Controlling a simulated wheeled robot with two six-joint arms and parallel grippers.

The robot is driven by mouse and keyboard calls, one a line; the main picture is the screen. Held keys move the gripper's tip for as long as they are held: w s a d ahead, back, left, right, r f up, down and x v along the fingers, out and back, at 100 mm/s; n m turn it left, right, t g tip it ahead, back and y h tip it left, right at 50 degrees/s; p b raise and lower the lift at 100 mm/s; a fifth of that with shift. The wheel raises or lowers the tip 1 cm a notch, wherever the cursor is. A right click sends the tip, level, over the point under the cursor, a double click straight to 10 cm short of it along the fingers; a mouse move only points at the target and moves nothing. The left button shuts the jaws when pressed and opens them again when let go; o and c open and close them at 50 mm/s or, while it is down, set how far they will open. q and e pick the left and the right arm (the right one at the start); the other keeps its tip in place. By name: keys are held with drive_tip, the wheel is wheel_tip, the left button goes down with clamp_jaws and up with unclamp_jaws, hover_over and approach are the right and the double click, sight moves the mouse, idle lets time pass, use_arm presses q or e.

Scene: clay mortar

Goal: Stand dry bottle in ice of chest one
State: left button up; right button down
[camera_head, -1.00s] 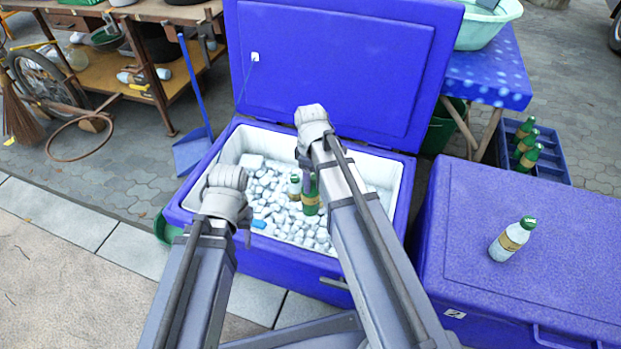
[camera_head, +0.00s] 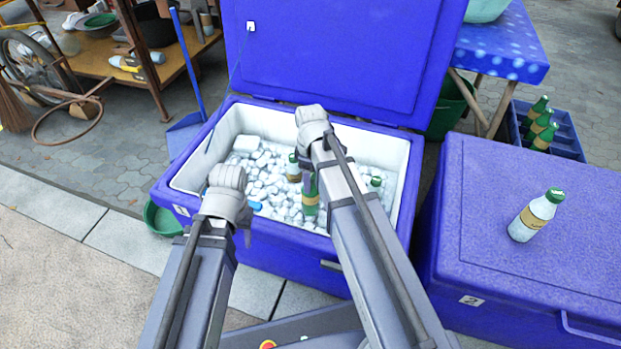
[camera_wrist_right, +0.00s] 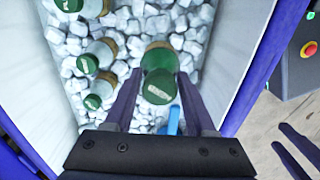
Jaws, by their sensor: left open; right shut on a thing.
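Chest one (camera_head: 172,192), blue with a white liner and its lid up, holds ice (camera_head: 262,180). My right gripper (camera_head: 308,172) is shut on a green bottle (camera_head: 310,200) with a tan label. The bottle is upright over or in the ice; I cannot tell if its base touches. In the right wrist view its green cap (camera_wrist_right: 160,84) is between my fingers. My left gripper (camera_head: 246,232) is open and empty at the chest's front left. A pale bottle (camera_head: 537,215) with a green cap stands on the closed chest two (camera_head: 480,190). I cannot tell which bottle is the dry one.
Several other bottles stand in the ice, including one at left in the wrist view (camera_wrist_right: 98,54). A blue object (camera_head: 254,206) lies in the ice near the front wall. A blue crate (camera_head: 568,142) with green bottles and a spotted table (camera_head: 500,45) are behind right.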

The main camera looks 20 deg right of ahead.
drive_tip(key=shift+f+b, duration=3.95)
drive_tip(key=shift+f, duration=0.4)
drive_tip(key=shift+f+b, duration=0.55)
drive_tip(key=shift+f, duration=0.05)
unclamp_jaws()
drive_tip(key=shift+r, duration=0.1)
wheel_tip(320, 180, up, 18)
drive_tip(key=p, duration=1.8)
drive_tip(key=shift+r+p, duration=0.25)
drive_tip(key=shift+p, duration=0.05)
wheel_tip(320, 180, up, 8)
drive_tip(key=p, duration=0.8)
drive_tip(key=shift+r, duration=0.25)
